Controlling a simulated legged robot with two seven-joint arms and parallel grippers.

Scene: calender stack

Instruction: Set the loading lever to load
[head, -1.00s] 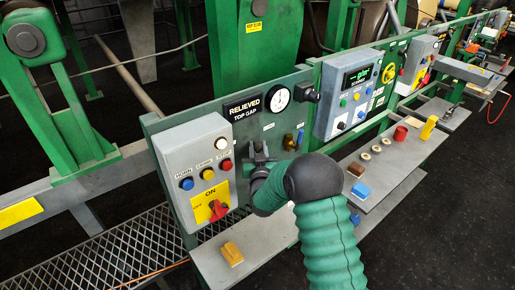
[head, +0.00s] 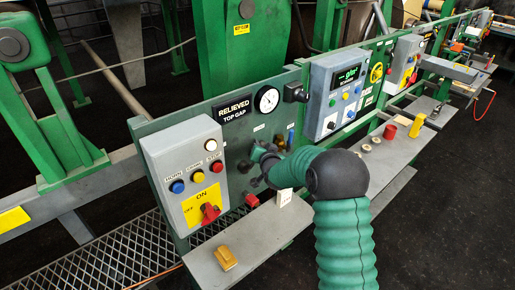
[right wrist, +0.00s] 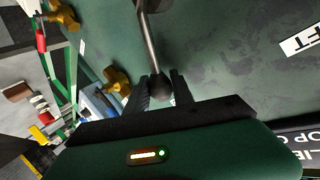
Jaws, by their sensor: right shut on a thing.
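The loading lever is a metal rod (right wrist: 150,40) with a dark ball knob (right wrist: 159,86) in the right wrist view. My right gripper (right wrist: 160,90) is shut on the lever, with one dark finger on each side of the knob. In the head view my right gripper (head: 263,151) is at the green panel (head: 238,150), below the round gauge. The lever is mostly hidden there by the gripper and arm. I cannot read the lever's setting marks. My left gripper is not in view.
A grey switch box (head: 185,165) with buttons and a red knob is left of the gripper. A display box (head: 338,95) is to the right. Brass valve handles (right wrist: 117,80) sit near the fingers. A shelf (head: 262,240) below holds a yellow block (head: 226,257).

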